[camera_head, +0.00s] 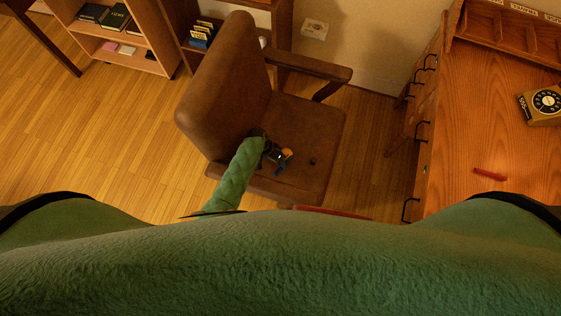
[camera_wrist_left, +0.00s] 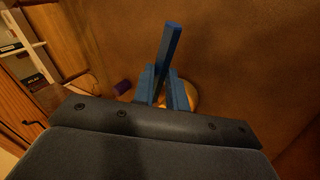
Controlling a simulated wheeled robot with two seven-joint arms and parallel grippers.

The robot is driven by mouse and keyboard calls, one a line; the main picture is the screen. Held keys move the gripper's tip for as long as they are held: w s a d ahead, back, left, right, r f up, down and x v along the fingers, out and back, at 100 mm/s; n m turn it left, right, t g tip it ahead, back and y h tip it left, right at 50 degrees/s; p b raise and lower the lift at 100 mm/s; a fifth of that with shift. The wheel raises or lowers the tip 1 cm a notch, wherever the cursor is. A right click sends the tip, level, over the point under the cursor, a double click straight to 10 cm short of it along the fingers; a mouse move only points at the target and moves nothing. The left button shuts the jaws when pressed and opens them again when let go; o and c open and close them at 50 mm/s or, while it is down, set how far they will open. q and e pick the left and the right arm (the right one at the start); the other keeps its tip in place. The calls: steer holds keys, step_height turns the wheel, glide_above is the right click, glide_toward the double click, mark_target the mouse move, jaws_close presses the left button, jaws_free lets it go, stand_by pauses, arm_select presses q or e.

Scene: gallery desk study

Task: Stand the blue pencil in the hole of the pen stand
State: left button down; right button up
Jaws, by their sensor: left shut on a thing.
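My left gripper (camera_head: 280,157) is over the brown chair seat in the head view. In the left wrist view its blue fingers (camera_wrist_left: 165,88) are shut on the blue pencil (camera_wrist_left: 171,48), which sticks out past the fingertips, slightly tilted. An orange rounded thing (camera_head: 287,153) is beside the gripper; it shows partly hidden behind the fingers in the left wrist view (camera_wrist_left: 193,98). It may be the pen stand, but I cannot make out a hole. My right gripper is not in view.
The brown chair (camera_head: 305,120) has an armrest beyond the gripper. A small dark thing (camera_head: 312,161) lies on its seat. The wooden desk (camera_head: 480,130) at right holds a telephone (camera_head: 545,102) and a red stick-like thing (camera_head: 489,174). A bookshelf (camera_head: 135,45) stands at upper left.

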arm_select(q)
steer(key=shift+f, duration=0.1)
steer(key=c, duration=1.4)
jaws_free()
